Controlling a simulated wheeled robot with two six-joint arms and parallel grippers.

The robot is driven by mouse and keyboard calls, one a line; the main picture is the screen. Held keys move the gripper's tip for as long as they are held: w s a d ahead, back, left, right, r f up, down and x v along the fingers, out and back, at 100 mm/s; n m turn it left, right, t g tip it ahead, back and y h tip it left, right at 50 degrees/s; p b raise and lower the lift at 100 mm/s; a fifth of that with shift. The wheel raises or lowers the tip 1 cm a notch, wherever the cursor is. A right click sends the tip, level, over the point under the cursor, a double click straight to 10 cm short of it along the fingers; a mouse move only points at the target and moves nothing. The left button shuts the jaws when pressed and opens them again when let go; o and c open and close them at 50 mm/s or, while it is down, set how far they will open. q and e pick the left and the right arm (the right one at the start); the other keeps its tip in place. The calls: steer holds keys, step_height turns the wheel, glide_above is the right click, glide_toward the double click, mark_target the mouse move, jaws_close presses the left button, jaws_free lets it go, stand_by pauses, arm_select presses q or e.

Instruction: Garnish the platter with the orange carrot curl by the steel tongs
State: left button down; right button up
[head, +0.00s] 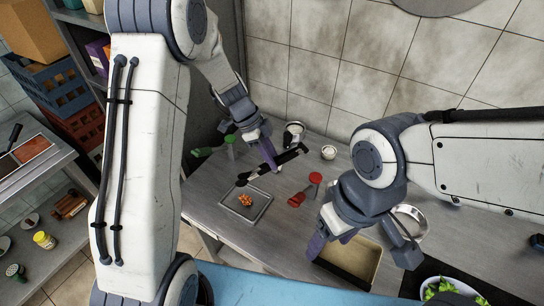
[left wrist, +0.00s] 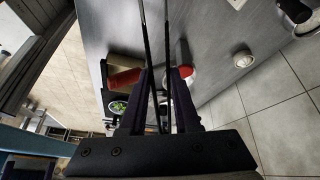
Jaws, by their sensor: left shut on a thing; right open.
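My left gripper (head: 266,160) is shut on the dark, long tongs (head: 256,173), held above the counter's back left part. In the left wrist view, the tongs' two thin arms (left wrist: 144,40) run up from between my fingers (left wrist: 157,105), slightly apart. Orange pieces (head: 245,200), which look like the carrot curl, lie on a small dark square tray (head: 232,207), below and left of the tongs. The tongs are not touching them. My right gripper (head: 362,246) is open and empty over a tan rectangular tray (head: 362,262). I cannot tell which dish is the platter.
A red-capped item (head: 306,190) lies mid-counter, with a green one (head: 215,147) at the back left. A white cup (head: 328,152) and a dark container (head: 293,133) stand at the back. A metal bowl (head: 412,222) and a bowl of greens (head: 450,291) are at the right.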

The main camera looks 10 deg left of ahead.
arm_select(q)
step_height(320, 180, down, 5)
steer(key=b, duration=0.6)
steer(key=shift+r+b, duration=0.1)
steer(key=shift+b, duration=0.2)
steer(key=c, duration=1.2)
jaws_free()
steer(key=shift+r+p, duration=0.4)
steer(key=shift+o, duration=1.2)
step_height(320, 180, down, 5)
steer(key=b, duration=0.6)
